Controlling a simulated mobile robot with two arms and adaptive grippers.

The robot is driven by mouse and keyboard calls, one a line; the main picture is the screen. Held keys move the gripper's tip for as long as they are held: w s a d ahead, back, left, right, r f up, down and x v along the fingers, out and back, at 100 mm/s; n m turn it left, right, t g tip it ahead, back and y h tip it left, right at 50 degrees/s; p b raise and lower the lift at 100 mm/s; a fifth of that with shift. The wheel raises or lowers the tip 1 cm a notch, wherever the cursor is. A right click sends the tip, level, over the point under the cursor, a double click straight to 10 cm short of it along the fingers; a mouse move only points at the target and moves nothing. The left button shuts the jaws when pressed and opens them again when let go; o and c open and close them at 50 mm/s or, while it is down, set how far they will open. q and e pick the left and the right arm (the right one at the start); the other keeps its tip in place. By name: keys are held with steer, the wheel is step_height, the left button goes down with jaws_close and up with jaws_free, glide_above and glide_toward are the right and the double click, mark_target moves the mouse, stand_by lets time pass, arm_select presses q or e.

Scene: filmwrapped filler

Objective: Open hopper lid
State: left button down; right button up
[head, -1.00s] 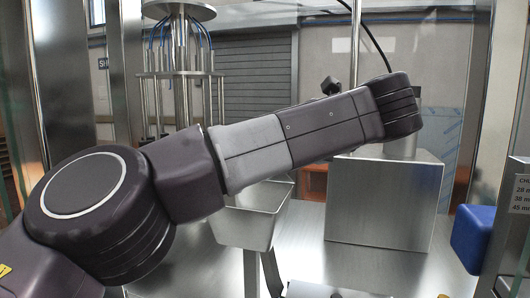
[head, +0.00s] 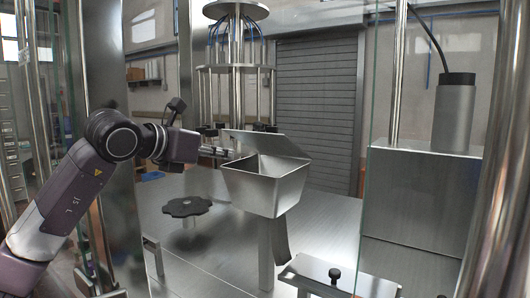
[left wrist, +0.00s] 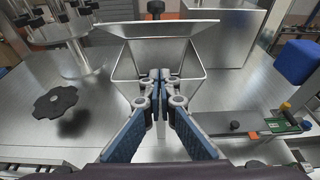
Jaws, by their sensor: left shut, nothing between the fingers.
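The metal hopper (head: 264,190) is a square tapered bin on a post, with its top mouth uncovered. Its flat lid (head: 268,143) stands tilted up along the rear edge of the mouth. The hopper (left wrist: 190,85) also shows in the left wrist view, with the lid (left wrist: 165,29) behind it and a small black knob (left wrist: 155,7) at the lid's top. My left gripper (head: 226,152) is at the left of the hopper near the lid; contact cannot be told. In the left wrist view its fingers (left wrist: 160,76) are shut and empty, covering part of the hopper. My right gripper is out of view.
A black star-shaped handwheel (head: 187,207) sits left of the hopper. A rod carousel (head: 237,75) stands behind. A metal box (head: 415,190) with a cylinder (head: 454,115) and a glass panel are at the right.

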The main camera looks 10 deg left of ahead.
mark_target(271, 139)
arm_select(q)
steer(key=w+d+r+p, duration=0.1)
steer(key=w+d+p, duration=0.1)
steer(key=w+p, duration=0.7)
steer(key=shift+w+d+r+t, duration=0.2)
steer(key=shift+w+d+t, duration=0.15)
steer(key=shift+w, duration=0.25)
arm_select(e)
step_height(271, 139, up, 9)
arm_select(q)
steer(key=shift+w+d, duration=0.1)
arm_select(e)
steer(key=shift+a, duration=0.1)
